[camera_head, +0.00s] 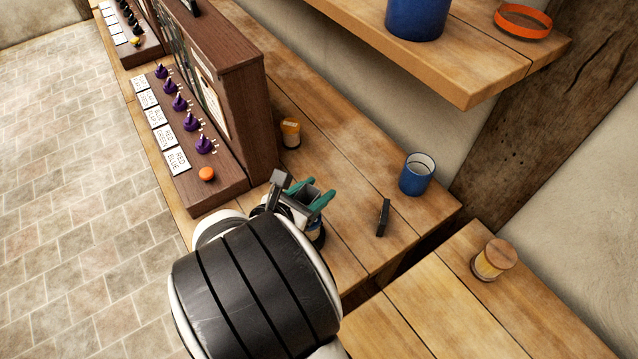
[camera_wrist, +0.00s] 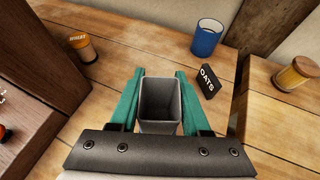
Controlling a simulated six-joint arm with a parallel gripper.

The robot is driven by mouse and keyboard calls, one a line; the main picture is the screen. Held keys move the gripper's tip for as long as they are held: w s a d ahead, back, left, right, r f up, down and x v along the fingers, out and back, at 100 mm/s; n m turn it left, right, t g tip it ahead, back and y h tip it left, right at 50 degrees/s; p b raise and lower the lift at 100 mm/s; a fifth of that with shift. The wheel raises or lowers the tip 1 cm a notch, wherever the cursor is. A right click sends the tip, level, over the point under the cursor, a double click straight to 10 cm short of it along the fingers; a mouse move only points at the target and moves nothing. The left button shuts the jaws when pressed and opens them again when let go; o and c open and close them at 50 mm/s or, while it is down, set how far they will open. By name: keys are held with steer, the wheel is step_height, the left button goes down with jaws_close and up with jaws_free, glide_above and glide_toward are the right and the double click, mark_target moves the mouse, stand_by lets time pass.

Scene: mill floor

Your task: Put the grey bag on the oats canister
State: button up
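My gripper (camera_wrist: 160,76) has its two green fingers against opposite sides of a grey, open-topped, box-like thing (camera_wrist: 160,103), which I take as the grey bag. It also shows in the head view (camera_head: 306,196), between the fingers above the bench. A black card (camera_wrist: 208,81) reading "OATS" stands on the bench, ahead and to the right of the bag. I cannot tell which canister it marks. In the head view, a dark blue thing with a pale part (camera_head: 317,236) shows below my gripper, mostly hidden; I cannot tell what it is.
A blue cup (camera_head: 417,174) stands behind the card. A jar with a wooden lid (camera_head: 493,259) stands right, on another bench section. An orange canister labelled "WHEAT" (camera_wrist: 82,47) stands left, beside the brown panel (camera_head: 225,90). A shelf (camera_head: 470,75) overhangs the back.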

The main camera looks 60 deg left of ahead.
mark_target(303, 200)
steer(key=o, duration=0.4)
steer(key=shift+c, duration=0.2)
steer(key=shift+r, duration=0.1)
steer(key=v, duration=0.7)
steer(key=shift+s+d+r, duration=0.1)
steer(key=shift+s+r, duration=0.05)
